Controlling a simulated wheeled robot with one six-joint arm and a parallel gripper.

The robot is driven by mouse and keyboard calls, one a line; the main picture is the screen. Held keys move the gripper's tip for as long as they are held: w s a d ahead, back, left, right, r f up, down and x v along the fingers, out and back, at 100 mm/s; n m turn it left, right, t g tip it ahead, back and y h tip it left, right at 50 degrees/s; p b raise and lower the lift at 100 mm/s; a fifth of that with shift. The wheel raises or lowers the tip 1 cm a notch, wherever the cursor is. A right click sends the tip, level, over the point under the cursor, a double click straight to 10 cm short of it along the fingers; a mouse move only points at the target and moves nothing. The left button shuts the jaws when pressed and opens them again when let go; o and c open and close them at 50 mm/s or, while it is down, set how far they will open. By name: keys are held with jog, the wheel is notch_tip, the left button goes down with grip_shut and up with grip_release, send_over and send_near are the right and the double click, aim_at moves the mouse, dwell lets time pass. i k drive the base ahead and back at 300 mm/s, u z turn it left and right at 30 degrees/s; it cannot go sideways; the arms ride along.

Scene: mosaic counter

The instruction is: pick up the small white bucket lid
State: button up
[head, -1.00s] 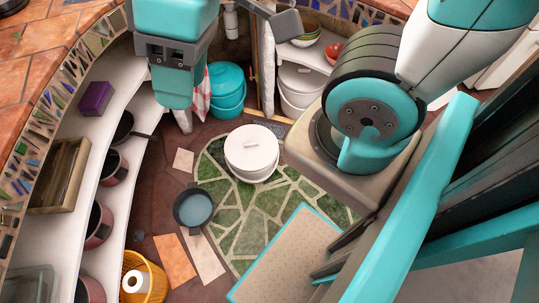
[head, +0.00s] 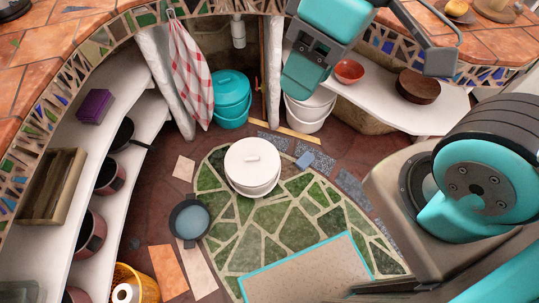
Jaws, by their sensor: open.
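A white bucket (head: 254,186) stands on the green stone floor near the middle of the head view. My gripper (head: 440,60) is at the upper right, with a dark grey finger showing. It is open, appears empty, and is apart from the lid on the middle bucket.
A teal bucket (head: 231,108) stands at the back beside a checked towel (head: 189,70). A dark pan (head: 191,218) lies on the floor left of the middle bucket. Shelves with pots line the left; a right shelf (head: 400,103) holds bowls. Floor right of the middle bucket is mostly clear.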

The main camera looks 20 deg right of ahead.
aim_at(250, 163)
jog(key=u, duration=0.5)
jog(key=k, duration=1.2)
jog(key=z, duration=0.35)
jog(key=i, duration=1.3)
jog(key=u, duration=0.7)
jog(key=i, duration=0.4)
jog(key=u, duration=0.3)
